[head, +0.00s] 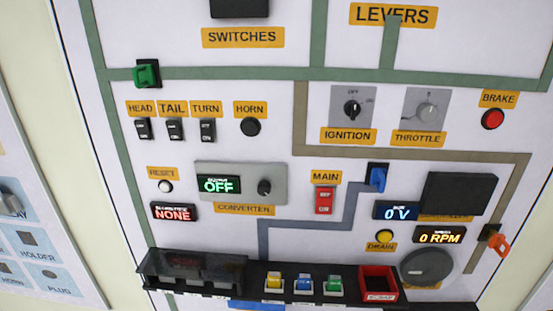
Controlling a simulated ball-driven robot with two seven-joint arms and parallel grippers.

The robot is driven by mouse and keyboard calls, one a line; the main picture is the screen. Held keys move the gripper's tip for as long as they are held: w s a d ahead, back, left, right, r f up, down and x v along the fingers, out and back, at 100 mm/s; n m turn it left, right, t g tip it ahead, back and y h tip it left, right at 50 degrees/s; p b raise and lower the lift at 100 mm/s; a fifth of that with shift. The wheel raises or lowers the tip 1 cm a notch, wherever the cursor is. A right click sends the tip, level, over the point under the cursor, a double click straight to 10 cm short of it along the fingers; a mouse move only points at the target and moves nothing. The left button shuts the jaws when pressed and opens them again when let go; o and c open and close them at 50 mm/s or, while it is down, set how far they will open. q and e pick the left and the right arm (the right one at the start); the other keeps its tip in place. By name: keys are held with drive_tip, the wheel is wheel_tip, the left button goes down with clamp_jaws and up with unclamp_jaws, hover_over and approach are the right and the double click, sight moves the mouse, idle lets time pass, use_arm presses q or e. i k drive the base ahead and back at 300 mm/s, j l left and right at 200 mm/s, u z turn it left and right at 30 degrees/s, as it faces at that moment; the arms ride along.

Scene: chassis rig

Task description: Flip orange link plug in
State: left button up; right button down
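The orange link plug (500,246) is at the lower right of the panel in the head view. It hangs tilted down and to the right from a small black holder (489,231) on the tan line. Neither of my grippers shows in the head view.
A green link plug (146,74) sits at upper left and a blue one (377,177) right of centre. A dark knob (427,267) and the RPM display (440,236) lie left of the orange plug. A black tray (350,279) runs along the bottom.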

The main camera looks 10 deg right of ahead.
sight(495, 240)
drive_tip(key=z, duration=1.8)
